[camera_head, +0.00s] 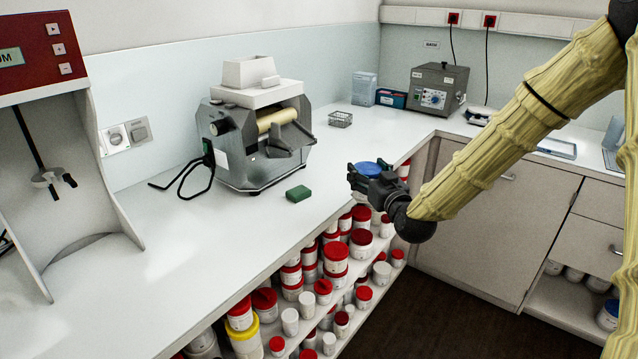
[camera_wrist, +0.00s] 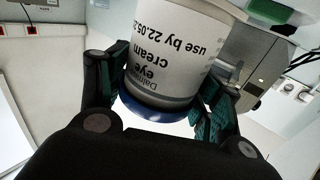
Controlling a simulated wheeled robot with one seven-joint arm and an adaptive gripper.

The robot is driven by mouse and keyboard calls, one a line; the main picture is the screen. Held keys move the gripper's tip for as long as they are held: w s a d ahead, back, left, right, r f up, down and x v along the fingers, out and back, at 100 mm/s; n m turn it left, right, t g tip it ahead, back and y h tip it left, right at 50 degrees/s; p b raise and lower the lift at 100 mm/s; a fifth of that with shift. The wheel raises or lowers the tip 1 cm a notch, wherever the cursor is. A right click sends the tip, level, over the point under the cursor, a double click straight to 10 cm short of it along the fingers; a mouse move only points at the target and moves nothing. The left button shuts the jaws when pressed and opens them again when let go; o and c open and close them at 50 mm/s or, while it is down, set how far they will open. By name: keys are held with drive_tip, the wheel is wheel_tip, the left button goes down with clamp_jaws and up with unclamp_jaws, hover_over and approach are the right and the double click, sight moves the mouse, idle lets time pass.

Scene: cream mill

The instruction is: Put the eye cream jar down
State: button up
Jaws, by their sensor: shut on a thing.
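The eye cream jar (camera_wrist: 172,50) is white with a printed label and a blue lid. In the wrist view it sits between both fingers of my gripper (camera_wrist: 160,95), its label upside down in the picture. In the head view only the blue lid (camera_head: 369,169) shows clearly, on top in my gripper (camera_head: 366,180); the jar's body is mostly hidden by the fingers. My gripper is shut on the jar, near the front edge of the white counter (camera_head: 345,165). I cannot tell whether the jar touches the counter.
A roller mill (camera_head: 255,140) stands on the counter, with a green block (camera_head: 298,194) in front of it. Shelves below hold several red-lidded jars (camera_head: 335,251).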

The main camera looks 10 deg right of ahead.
drive_tip(key=shift+w+a+f+p, duration=0.5)
drive_tip(key=shift+w+a+f, duration=0.55)
drive_tip(key=shift+w, duration=1.05)
drive_tip(key=shift+w+a+f+p, duration=0.55)
drive_tip(key=shift+w+a, duration=0.9)
drive_tip(key=shift+w, duration=0.65)
drive_tip(key=shift+w+a+f+p, duration=0.45)
drive_tip(key=shift+w+a+f, duration=0.65)
drive_tip(key=shift+w, duration=1)
drive_tip(key=shift+a+r, duration=0.15)
drive_tip(key=o, duration=1.2)
drive_tip(key=shift+s, duration=0.1)
